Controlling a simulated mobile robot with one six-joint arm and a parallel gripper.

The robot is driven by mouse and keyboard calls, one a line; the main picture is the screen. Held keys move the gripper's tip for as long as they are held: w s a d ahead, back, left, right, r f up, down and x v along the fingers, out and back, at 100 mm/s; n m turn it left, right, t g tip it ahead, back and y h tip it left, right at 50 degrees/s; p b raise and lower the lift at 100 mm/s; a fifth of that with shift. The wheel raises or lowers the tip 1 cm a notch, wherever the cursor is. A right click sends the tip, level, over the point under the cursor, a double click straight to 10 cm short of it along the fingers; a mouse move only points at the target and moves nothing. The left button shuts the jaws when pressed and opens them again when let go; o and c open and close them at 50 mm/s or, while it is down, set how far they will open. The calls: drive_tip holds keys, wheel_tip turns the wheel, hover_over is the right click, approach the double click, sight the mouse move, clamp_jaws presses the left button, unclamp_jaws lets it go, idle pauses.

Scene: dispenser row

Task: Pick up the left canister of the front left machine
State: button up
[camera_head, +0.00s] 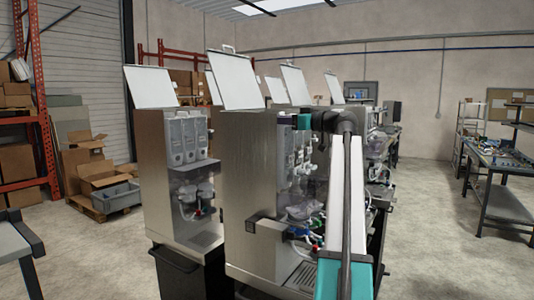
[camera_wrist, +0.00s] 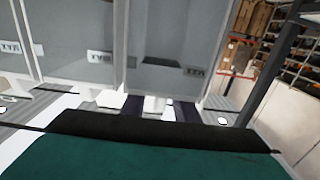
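Two dispensing machines stand in front in the head view. The nearer one (camera_head: 248,180) has its white lid raised and clear canisters (camera_head: 283,140) in its upper bay. The other machine (camera_head: 155,150), at the left, also has a raised lid and clear canisters (camera_head: 177,138) in a row. My gripper (camera_head: 304,121), a teal part at the end of my arm, is beside the nearer machine's canisters, partly hidden by the arm. In the wrist view, grey translucent canisters (camera_wrist: 180,45) with small labels hang close ahead, above my teal and black gripper body.
More machines with raised lids stand behind. Tubing and mixing bowls (camera_head: 300,211) sit below the canisters. Cardboard boxes (camera_head: 90,170) and a red rack (camera_head: 40,100) are at left. A workbench (camera_head: 497,180) is at right, with open floor before it.

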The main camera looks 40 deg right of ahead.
clamp_jaws()
idle(1.2)
